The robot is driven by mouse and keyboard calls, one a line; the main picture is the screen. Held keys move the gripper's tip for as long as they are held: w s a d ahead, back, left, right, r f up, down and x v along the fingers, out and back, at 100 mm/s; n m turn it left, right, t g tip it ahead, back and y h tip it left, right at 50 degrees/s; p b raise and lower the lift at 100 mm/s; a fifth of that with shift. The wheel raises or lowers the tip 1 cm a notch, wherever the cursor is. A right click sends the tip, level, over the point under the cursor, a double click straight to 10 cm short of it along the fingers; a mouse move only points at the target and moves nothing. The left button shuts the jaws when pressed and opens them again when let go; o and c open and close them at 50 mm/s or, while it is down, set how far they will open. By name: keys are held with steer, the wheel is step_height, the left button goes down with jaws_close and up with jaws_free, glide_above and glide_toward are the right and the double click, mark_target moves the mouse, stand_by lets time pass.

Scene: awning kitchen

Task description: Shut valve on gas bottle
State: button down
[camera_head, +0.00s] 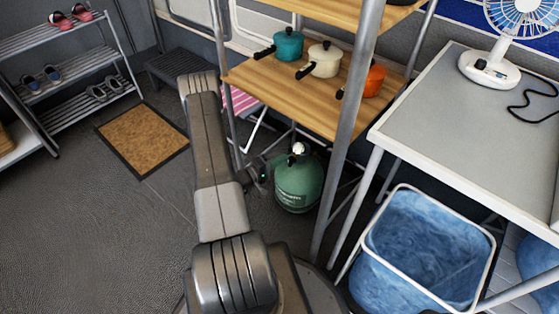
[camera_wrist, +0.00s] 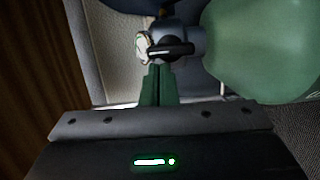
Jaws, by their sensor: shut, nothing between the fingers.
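The green gas bottle (camera_head: 299,183) stands upright on the floor under the wooden shelf, with its pale top fitting (camera_head: 299,149) showing. My gripper (camera_head: 262,174) is at the bottle's left side in the head view, partly hidden by my arm. In the wrist view the bottle (camera_wrist: 262,50) fills the upper right. The valve with its black lever (camera_wrist: 169,51) lies crosswise just beyond my fingertips. My green fingers (camera_wrist: 158,72) are closed together with nothing between them, and their tips are at or very near the lever; I cannot tell if they touch.
A shelf unit (camera_head: 300,88) with several pots stands above the bottle, its metal post (camera_head: 345,130) close on the right. A blue-lined basket (camera_head: 420,245) and a table (camera_head: 470,110) are to the right. Open floor (camera_head: 90,220) lies to the left.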

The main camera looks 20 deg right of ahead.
mark_target(290, 159)
steer(key=shift+s+d+r+m+y, duration=0.15)
steer(key=shift+m+y, duration=0.1)
steer(key=shift+m, duration=0.4)
steer(key=shift+r+m+y, duration=0.15)
steer(key=shift+m+y, duration=0.1)
steer(key=shift+m, duration=0.4)
steer(key=shift+s+m+b, duration=0.1)
steer(key=shift+m+b, duration=0.25)
steer(key=shift+m, duration=0.15)
steer(key=shift+s+d+r+m+y+b, duration=0.15)
steer(key=shift+r+m+y+b, duration=0.1)
steer(key=shift+m, duration=0.5)
steer(key=shift+s+d+r+m+y+b, duration=0.15)
steer(key=shift+m+y+b, duration=0.1)
steer(key=shift+m, duration=0.5)
steer(key=shift+s+d+r+m+t+y+b, duration=0.15)
steer(key=shift+s+m+t+y+b, duration=0.2)
steer(key=shift+m, duration=0.6)
steer(key=shift+s+d+f+m+t+y+b, duration=0.1)
steer(key=shift+s+m+t+y+b, duration=0.2)
steer(key=shift+m, duration=0.65)
steer(key=shift+s+d+r+b, duration=0.1)
steer(key=shift+s+d+b, duration=0.05)
steer(key=shift+b, duration=0.2)
stand_by(0.5)
